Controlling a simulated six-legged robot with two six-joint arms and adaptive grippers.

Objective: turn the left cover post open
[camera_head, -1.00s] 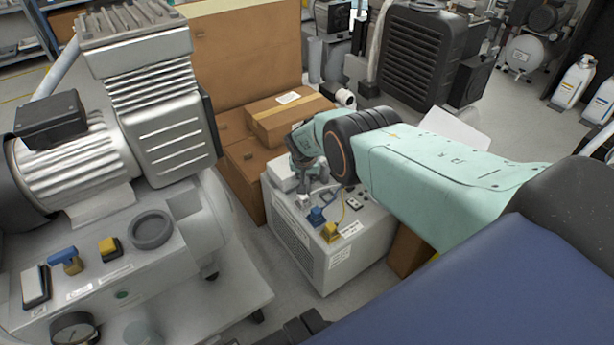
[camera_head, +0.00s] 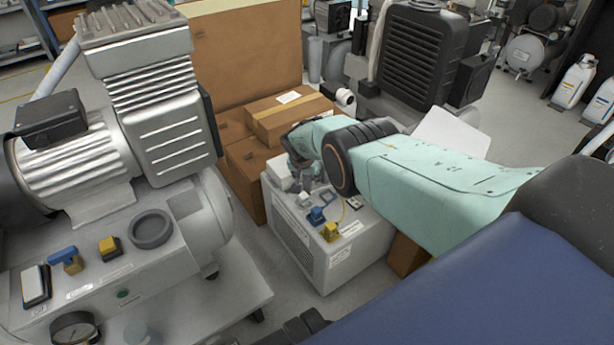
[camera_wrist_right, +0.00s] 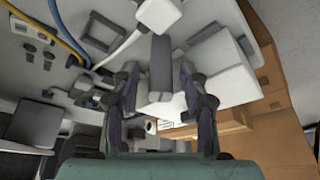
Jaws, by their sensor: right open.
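A dark grey upright bar, which looks like a cover post (camera_wrist_right: 160,48), stands between the fingertips in the right wrist view. It rises beside a white block (camera_wrist_right: 213,68) on the white cabinet (camera_head: 335,258). I cannot tell from these frames whether it is turned open. In the head view I cannot make the post out clearly by the gripper. My right gripper (camera_head: 304,178) is above the cabinet top. In the wrist view it (camera_wrist_right: 160,75) is open, with one finger on each side of the bar and visible gaps.
A blue knob (camera_head: 316,215) and a yellow knob (camera_head: 330,232) stand on the cabinet's front part. Blue and yellow cables (camera_wrist_right: 58,40) run over its top in the wrist view. Cardboard boxes (camera_head: 286,118) stand behind. A large compressor (camera_head: 165,130) fills the left.

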